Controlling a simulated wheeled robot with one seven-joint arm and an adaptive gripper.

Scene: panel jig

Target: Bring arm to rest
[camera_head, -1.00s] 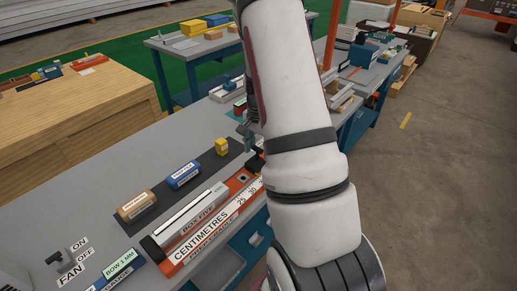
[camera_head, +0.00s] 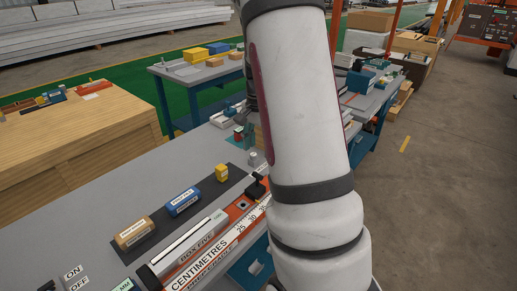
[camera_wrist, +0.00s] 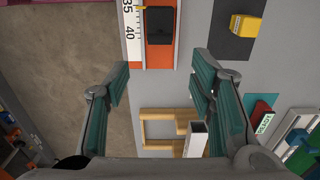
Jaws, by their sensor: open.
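My gripper (camera_wrist: 160,95) shows in the wrist view with its two teal-padded fingers spread wide and nothing between them. It hangs above the grey bench near its edge, with the floor at the left of that view. In the head view my white arm stands tall across the middle, and the gripper is mostly hidden behind it. The orange jig with the centimetre scale (camera_head: 222,246) lies along the bench's near edge. A black block (camera_wrist: 160,26) sits on the jig's end, ahead of the fingers in the wrist view.
On a dark mat are a tan box (camera_head: 133,233), a blue box (camera_head: 183,203) and a yellow block (camera_head: 221,173). A wooden bench (camera_head: 75,150) stands left. Wooden pieces (camera_wrist: 165,128) lie below the gripper in the wrist view. The floor (camera_head: 440,200) at right is clear.

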